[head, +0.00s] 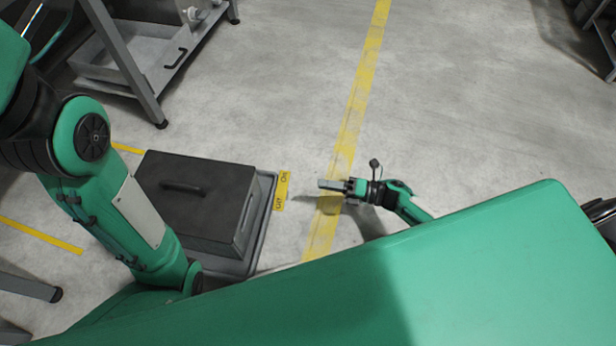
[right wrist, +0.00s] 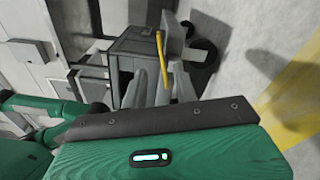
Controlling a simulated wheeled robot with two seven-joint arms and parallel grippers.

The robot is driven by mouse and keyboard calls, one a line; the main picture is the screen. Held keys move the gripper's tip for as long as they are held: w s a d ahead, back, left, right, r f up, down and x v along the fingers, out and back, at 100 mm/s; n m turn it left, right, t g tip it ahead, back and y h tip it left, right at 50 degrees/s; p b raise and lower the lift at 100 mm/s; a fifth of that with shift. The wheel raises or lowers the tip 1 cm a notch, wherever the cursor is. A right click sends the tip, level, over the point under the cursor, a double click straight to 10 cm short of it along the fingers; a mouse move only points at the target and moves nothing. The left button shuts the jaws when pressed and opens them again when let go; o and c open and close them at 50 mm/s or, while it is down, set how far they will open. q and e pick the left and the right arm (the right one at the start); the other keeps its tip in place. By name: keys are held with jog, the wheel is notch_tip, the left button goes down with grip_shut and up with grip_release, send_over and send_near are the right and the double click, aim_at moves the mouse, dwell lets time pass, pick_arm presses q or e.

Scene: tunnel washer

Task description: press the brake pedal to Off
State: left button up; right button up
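A yellow label (head: 281,190) with dark lettering that looks like On and Off lies along the right edge of a low grey base under a dark box (head: 200,196). I cannot make out the brake pedal for certain in the head view. The right wrist view shows a thin yellow strip (right wrist: 160,58) upright beside a grey plate, just beyond the fingers. My right gripper (head: 322,184) is low over the floor, right of the label and apart from it, pointing left. Its fingers look empty, but their gap is unclear. My left arm passes at the left; its gripper is out of view.
A grey metal stand with a tray (head: 140,52) stands at the upper left. A yellow floor line (head: 358,100) runs past my right gripper. A dark rack (head: 604,40) is at the far right edge.

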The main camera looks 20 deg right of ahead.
jog(key=shift+v, duration=1.3)
